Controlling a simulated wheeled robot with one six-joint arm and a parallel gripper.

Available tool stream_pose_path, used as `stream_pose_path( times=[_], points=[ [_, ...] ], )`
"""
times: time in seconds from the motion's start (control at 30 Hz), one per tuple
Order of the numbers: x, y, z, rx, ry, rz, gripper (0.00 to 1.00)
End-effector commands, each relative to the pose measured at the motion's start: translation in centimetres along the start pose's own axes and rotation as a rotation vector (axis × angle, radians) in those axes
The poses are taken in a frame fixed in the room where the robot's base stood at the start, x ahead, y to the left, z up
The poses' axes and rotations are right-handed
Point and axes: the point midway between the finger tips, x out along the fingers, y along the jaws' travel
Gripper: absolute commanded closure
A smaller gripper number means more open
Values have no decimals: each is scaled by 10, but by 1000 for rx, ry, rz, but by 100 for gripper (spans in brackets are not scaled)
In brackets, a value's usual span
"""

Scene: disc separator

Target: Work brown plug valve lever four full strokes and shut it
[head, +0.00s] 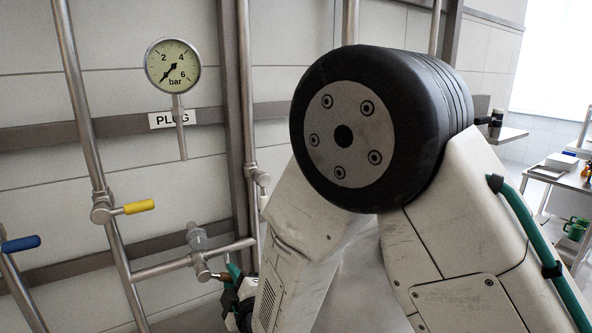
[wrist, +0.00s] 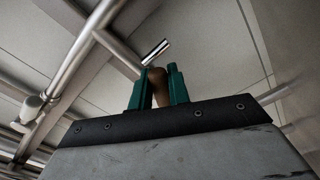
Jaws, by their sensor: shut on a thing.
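In the wrist view the brown lever (wrist: 160,92) of the plug valve stands between the two green fingers of my gripper (wrist: 163,76). The fingers are shut on it. In the head view the plug valve body (head: 201,265) sits on a horizontal steel pipe at the lower middle. My gripper (head: 233,276) is just right of it and partly hidden by my own arm. Most of the lever is hidden there. A pressure gauge (head: 173,66) marked in bar hangs above, needle pointing to the lower left. A PLUG label (head: 160,120) is behind its stem.
A yellow lever valve (head: 138,207) sits on the vertical pipe to the left. A blue lever (head: 22,243) is at the far left edge. Vertical pipes and a steel post stand close to my gripper. A side table (head: 557,178) with green items is at the far right.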

Motion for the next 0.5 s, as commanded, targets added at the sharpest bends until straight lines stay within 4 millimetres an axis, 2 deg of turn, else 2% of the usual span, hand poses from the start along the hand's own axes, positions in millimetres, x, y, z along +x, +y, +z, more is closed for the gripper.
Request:
stream_pose_path(
  times=[0.5],
  points=[
    [-1, 27, 0, -411, -9, -4, 100]
  ],
)
